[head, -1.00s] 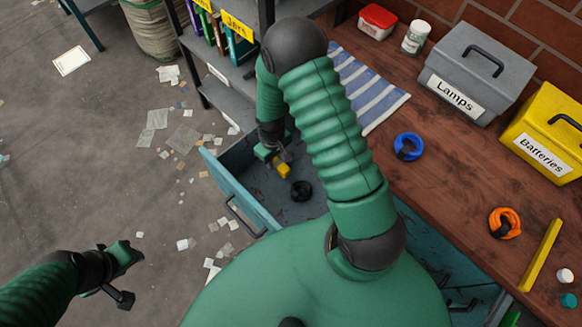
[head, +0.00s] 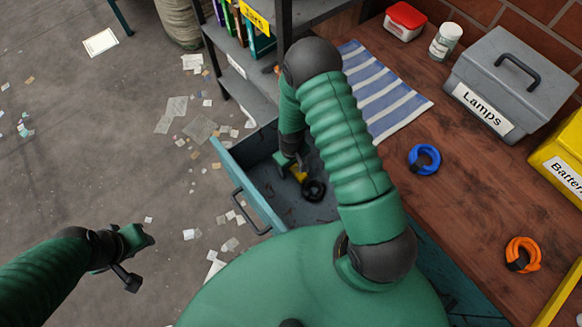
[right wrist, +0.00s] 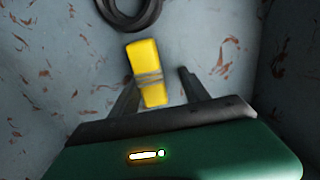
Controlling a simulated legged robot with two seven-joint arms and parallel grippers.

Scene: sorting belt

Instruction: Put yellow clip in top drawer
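The yellow clip (head: 297,173) is inside the open teal drawer (head: 249,186), beside a black ring-shaped coil (head: 314,190). My right gripper (head: 295,166) reaches down into the drawer at the clip. In the right wrist view the yellow clip (right wrist: 146,72), with grey bands around its middle, lies between the fingers of my right gripper (right wrist: 160,78). It is close to the left finger, and a gap shows between it and the right finger. My left gripper (head: 137,257) hangs over the floor at the lower left, far from the clip; its finger opening is unclear.
The wooden bench (head: 450,215) holds a blue coil (head: 424,159), an orange coil (head: 522,254), a grey Lamps box (head: 512,80), a yellow Batteries box (head: 562,150) and a striped cloth (head: 385,95). A shelf (head: 245,85) stands behind the drawer. Paper scraps litter the floor.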

